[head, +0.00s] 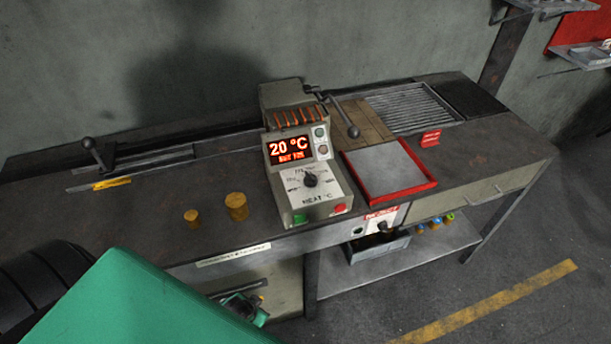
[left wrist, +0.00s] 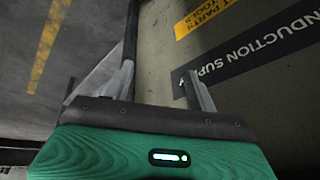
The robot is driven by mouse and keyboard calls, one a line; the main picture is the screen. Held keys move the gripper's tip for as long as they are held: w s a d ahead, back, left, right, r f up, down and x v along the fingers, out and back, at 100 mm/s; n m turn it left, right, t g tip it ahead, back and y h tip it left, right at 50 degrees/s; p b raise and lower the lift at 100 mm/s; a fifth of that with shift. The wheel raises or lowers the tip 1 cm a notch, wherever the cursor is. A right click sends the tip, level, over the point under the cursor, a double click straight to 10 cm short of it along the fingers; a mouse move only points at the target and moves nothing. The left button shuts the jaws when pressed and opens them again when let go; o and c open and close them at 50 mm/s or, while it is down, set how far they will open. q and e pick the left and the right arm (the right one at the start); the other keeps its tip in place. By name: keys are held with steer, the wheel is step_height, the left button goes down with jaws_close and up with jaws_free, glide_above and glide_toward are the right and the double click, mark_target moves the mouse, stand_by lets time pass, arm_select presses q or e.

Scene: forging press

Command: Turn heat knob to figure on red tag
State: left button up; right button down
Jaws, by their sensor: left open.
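The heat knob (head: 310,179) is a dark pointer knob on the sloped white dial of the grey control box (head: 292,212), on the workbench. The dial reads "HEAT °C"; its figures are too small to read surely. The display (head: 289,149) above shows 20 °C in red. A small red tag (head: 431,138) with unreadable print stands on the bench right of the tray. My left gripper (left wrist: 160,75) is open and empty in the left wrist view, beside a grey panel, away from the knob. Its fingers are not visible in the head view. My right gripper is not in view.
A red-rimmed tray (head: 408,191) sits right of the box. A lever (head: 347,122) rises behind it. Two brass cylinders (head: 237,206) stand left. A black "INDUCTION SUPP" label (left wrist: 246,55) is near my left fingers.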

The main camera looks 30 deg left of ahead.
arm_select(q)
steer(key=w+d+r+t+p, duration=0.1)
steer(key=w+r+p, duration=0.1)
steer(key=r, duration=1.2)
steer(key=w+d+r+t+p, duration=0.1)
steer(key=w+r, duration=0.1)
steer(key=r, duration=1.2)
steer(key=w+a+r+t, duration=0.1)
steer(key=w+r, duration=0.1)
steer(key=w+a+r+t+h, duration=0.1)
steer(key=w+r, duration=0.1)
steer(key=w+a+r+t, duration=0.1)
steer(key=w+r+t, duration=0.1)
steer(key=shift+w+a+r+m, duration=0.15)
steer(key=shift+w+a+m, duration=0.1)
steer(key=shift+a+m, duration=0.15)
steer(key=w+r+m+t+h, duration=0.2)
steer(key=w+r+h, duration=0.1)
steer(key=r+h, duration=0.3)
steer(key=p, duration=0.5)
glide_toward(310, 175)
steer(key=shift+m, duration=0.3)
steer(key=x, duration=0.6)
steer(key=shift+w+d+r, duration=0.1)
steer(key=shift+w, duration=0.35)
steer(key=shift+w+d+f+g+y, duration=0.35)
steer(key=shift+w+f, duration=0.1)
steer(key=shift+w, duration=0.2)
